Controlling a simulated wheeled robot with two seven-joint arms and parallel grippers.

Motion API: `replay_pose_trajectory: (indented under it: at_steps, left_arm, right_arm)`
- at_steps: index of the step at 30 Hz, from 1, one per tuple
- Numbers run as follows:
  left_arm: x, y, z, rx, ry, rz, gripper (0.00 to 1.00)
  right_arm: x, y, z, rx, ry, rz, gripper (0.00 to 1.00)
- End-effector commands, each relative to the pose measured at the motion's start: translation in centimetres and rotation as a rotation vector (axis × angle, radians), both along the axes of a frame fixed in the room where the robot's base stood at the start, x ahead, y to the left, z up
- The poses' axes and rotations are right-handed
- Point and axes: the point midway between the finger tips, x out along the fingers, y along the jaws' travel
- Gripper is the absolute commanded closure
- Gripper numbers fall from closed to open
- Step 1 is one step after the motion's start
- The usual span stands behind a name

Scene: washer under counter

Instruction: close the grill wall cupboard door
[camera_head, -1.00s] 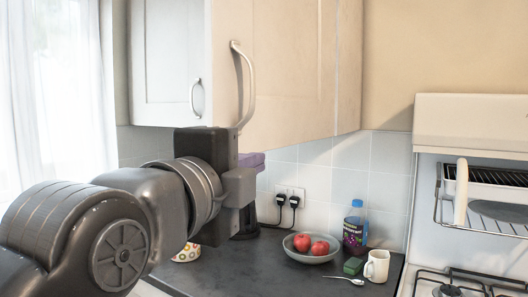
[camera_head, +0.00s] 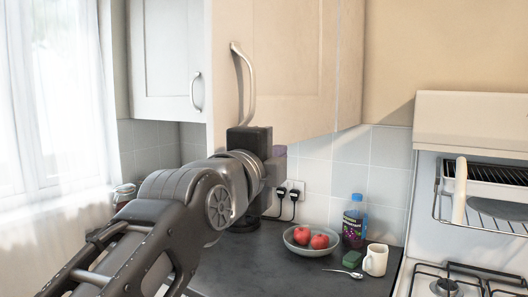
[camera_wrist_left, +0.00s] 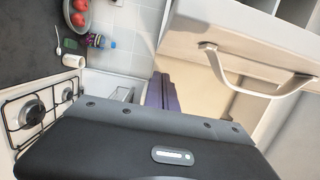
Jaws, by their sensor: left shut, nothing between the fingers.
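The grill wall cupboard door (camera_head: 295,70) is the cream panel at top centre of the head view, with a curved metal handle (camera_head: 248,90) near its left edge. I cannot tell how far it stands open. In the wrist view its handle (camera_wrist_left: 225,75) is at upper right. My left gripper (camera_head: 278,153) is at the door's lower edge, below and right of the handle, and covers part of that edge. Its purple fingers, also in the left wrist view (camera_wrist_left: 162,92), are shut and empty. They are apart from the handle; contact with the panel is unclear. My right gripper is not in view.
A white corner cupboard (camera_head: 165,60) with its own handle hangs at left, beside a curtained window. Below, the dark counter (camera_head: 255,270) holds a bowl (camera_head: 300,250) of red fruit, a bottle (camera_head: 354,222), a green sponge and a mug (camera_head: 375,260). A hob stands at right.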

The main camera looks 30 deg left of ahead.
Motion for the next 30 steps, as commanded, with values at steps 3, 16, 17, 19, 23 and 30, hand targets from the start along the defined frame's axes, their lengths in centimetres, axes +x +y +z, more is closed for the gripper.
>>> replay_pose_trajectory:
  at_steps: [3,16,17,19,23,30]
  left_arm:
    - [-0.1,2.0,0.1,-0.003,-0.001,-0.001,1.00]
    - [-0.1,3.9,0.0,0.001,-0.001,0.000,1.00]
    - [-0.1,3.9,0.0,0.001,-0.001,0.000,1.00]
    - [-0.1,3.9,0.0,0.000,-0.001,0.000,1.00]
    - [0.0,4.0,0.0,0.000,0.000,-0.002,1.00]
    - [0.2,4.9,-0.2,-0.004,-0.002,-0.027,1.00]
  right_arm:
    - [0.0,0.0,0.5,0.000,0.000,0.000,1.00]
    - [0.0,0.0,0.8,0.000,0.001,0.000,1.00]
    - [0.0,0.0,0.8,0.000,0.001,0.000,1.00]
    - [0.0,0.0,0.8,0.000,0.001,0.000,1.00]
    - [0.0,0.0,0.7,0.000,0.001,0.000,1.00]
    - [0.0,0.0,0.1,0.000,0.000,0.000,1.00]
